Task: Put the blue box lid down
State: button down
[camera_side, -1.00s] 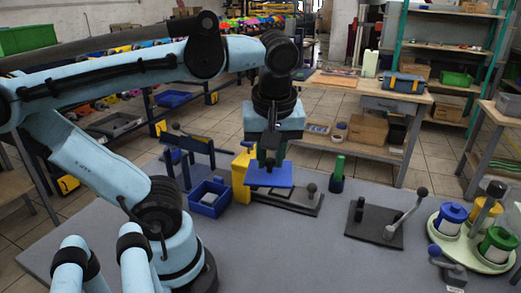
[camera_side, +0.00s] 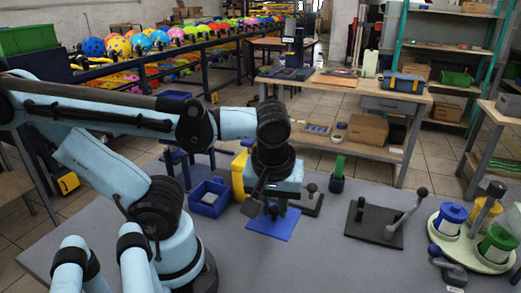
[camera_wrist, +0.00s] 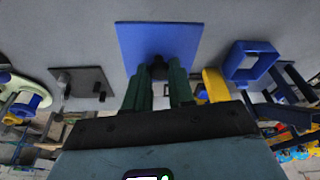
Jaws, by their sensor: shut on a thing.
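The blue box lid (camera_side: 285,226) is a flat square plate, low at the grey table in front of my arm. It also shows in the wrist view (camera_wrist: 135,42), with a dark knob (camera_wrist: 157,66) near its middle edge. My gripper (camera_side: 271,209) points down over the lid, and its green fingers (camera_wrist: 160,84) are shut on the lid at the knob. I cannot tell whether the lid touches the table. The open blue box (camera_side: 209,198) stands left of the lid, apart from it, and also shows in the wrist view (camera_wrist: 251,68).
A dark plate with a lever (camera_side: 378,224) lies right of the lid. A green-topped bottle (camera_side: 337,175) stands behind, and a round tray with ink pots (camera_side: 462,245) is at far right. The table front is clear.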

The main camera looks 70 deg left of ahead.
jog(key=a+f, duration=0.2)
jog(key=a, duration=0.1)
jog(key=a+f, duration=0.2)
jog(key=a, duration=0.2)
jog(key=w+a+f, duration=0.1)
jog(key=a+f, duration=0.1)
jog(key=a, duration=0.2)
jog(key=shift+f, duration=0.2)
jog(key=shift+d+f, duration=0.15)
jog(key=shift+f, duration=1.85)
jog(key=shift+w+f, duration=0.1)
jog(key=shift+f, duration=0.05)
jog(key=c, duration=1)
grip_release()
jog(key=shift+o, duration=0.2)
jog(key=shift+v, duration=6.05)
jog(key=w+d+m+t+h, duration=0.2)
jog(key=w+d+m+t, duration=0.3)
jog(key=w+d+m, duration=0.2)
jog(key=w+m, duration=0.2)
jog(key=m, duration=0.2)
jog(key=shift+t+h, duration=0.3)
